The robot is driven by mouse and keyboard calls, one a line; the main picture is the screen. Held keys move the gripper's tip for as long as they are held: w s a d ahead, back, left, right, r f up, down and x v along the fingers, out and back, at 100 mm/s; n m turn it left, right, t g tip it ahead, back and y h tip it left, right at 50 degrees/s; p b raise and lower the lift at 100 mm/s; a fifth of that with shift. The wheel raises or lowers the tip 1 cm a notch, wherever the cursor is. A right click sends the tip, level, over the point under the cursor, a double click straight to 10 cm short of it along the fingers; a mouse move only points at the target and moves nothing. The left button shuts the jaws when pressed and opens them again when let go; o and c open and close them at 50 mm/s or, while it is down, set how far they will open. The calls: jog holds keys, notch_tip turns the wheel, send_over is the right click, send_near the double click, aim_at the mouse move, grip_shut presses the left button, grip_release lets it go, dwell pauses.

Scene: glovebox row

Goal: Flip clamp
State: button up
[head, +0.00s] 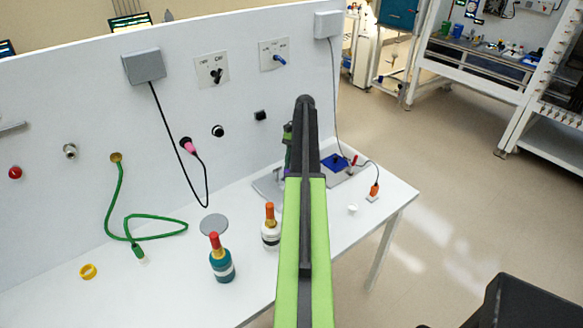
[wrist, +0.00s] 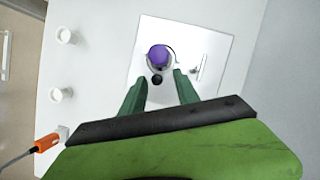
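In the wrist view a pale square plate (wrist: 220,42) carries a round purple-topped piece (wrist: 158,54) with a black knob (wrist: 157,79) just below it and a thin dark curved line beside it. A small pale lever-like piece (wrist: 202,67) is at their right. I take this fixture to be the clamp, but its parts are small and I cannot tell its position. My gripper (wrist: 160,77) is open, its green fingers on either side of the black knob in the picture. Contact cannot be seen. In the head view my arm hides most of the fixture; a plate edge (head: 266,186) shows.
Two bottles, teal (head: 222,265) and white-black (head: 270,232), stand left of my arm. A blue block (head: 335,162) and an orange connector (head: 374,190) are to its right. The white panel (head: 90,90) rises behind the table.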

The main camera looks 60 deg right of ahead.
jog(key=s+p+v, duration=0.1)
jog(key=p+v, duration=1.4)
jog(key=v, duration=0.2)
jog(key=shift+w+p, duration=0.35)
jog(key=shift+w, duration=0.05)
jog(key=shift+r, duration=0.1)
